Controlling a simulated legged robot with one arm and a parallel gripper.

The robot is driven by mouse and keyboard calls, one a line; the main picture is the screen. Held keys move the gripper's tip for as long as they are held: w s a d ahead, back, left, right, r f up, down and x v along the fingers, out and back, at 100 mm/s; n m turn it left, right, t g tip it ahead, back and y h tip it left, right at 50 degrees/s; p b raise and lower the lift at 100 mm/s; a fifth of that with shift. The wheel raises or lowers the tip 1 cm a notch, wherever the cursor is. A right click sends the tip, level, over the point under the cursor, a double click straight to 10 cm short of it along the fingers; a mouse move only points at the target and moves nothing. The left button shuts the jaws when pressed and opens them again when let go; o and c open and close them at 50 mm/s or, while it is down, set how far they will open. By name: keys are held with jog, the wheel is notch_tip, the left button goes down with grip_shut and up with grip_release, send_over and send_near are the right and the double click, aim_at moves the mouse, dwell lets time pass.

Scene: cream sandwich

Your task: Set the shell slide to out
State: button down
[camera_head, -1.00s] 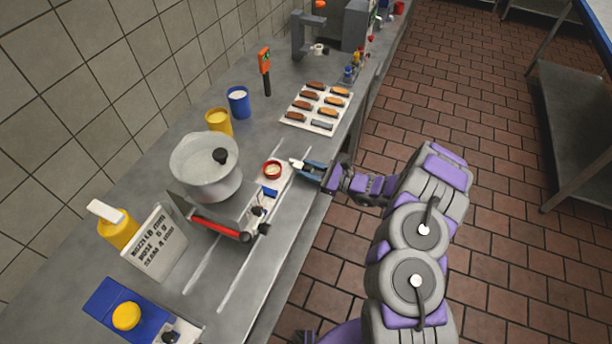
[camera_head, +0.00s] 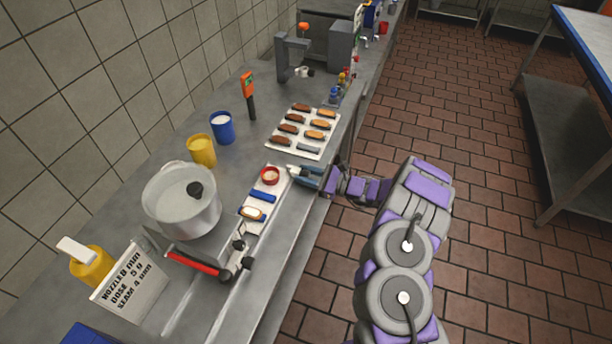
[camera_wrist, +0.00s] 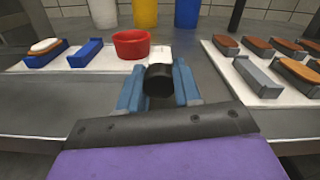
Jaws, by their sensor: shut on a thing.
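The shell slide (camera_head: 284,181) is a pale strip on the counter, extending from beneath the filling machine toward the baking tray. It carries a red round cup (camera_head: 270,175), a blue block (camera_head: 263,197) and a cream-topped shell in a blue holder (camera_head: 252,213). In the wrist view the slide (camera_wrist: 104,62) crosses from the left to the fingers. My gripper (camera_head: 298,172) is at the slide's far end. In the wrist view my gripper (camera_wrist: 160,88) has its blue fingers shut around a black knob (camera_wrist: 158,80). The slide's near end is hidden by the machine.
The machine has a pale hopper (camera_head: 181,200) and a red handle (camera_head: 193,262). A tray of brown shells (camera_head: 296,146) lies just beyond the slide's far end. Yellow (camera_head: 202,151) and blue (camera_head: 222,128) cups stand behind.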

jog(key=c, duration=0.8)
grip_release()
jog(key=shift+w+d, duration=0.15)
jog(key=shift+w, duration=0.15)
jog(key=shift+s+d, duration=0.1)
jog(key=p+v, duration=0.3)
jog(key=v, duration=1.4)
jog(key=shift+d, duration=0.15)
